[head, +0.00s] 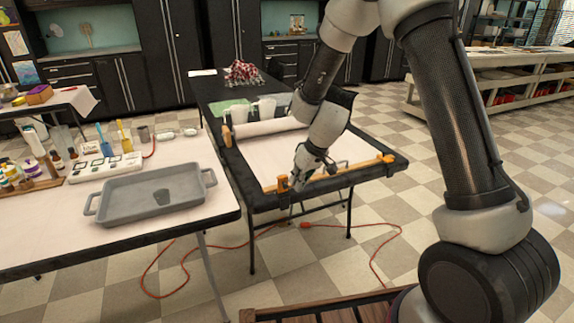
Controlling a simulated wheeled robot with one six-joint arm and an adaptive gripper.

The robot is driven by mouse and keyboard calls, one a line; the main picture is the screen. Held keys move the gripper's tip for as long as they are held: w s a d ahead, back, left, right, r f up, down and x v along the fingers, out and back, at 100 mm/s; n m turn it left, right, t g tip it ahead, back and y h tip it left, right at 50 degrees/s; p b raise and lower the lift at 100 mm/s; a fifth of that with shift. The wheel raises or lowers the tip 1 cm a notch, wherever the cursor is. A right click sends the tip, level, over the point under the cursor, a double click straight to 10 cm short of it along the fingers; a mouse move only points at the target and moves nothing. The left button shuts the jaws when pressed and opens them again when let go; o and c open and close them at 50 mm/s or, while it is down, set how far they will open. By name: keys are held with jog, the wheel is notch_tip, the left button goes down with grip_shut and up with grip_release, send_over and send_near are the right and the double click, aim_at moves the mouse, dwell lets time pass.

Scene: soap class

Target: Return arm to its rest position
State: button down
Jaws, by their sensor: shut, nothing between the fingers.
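My arm reaches down from the upper right of the head view. My gripper (296,196) hangs near the front left corner of the black table (235,178), close to an orange clamp (283,183). It looks shut, with nothing seen between its fingers. I cannot tell whether it touches the table edge.
Orange cords (375,262) lie on the checkered floor. A wooden slatted surface (330,308) is at the bottom.

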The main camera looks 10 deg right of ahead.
jog(key=s+d+r+m+g, duration=0.3)
jog(key=s, duration=0.7)
jog(key=s+d+r+m+t+h, duration=0.1)
jog(key=s+d+r+t, duration=0.1)
jog(key=s+d+r, duration=0.7)
jog(key=s+d+r+m+t+h, duration=0.2)
jog(key=s+d+r, duration=0.7)
jog(key=s+r, duration=0.2)
notch_tip(320, 180, up, 3)
jog(key=shift+s+d+f+t, duration=0.1)
jog(key=shift+s+d+t, duration=0.1)
jog(key=shift+d+t, duration=0.1)
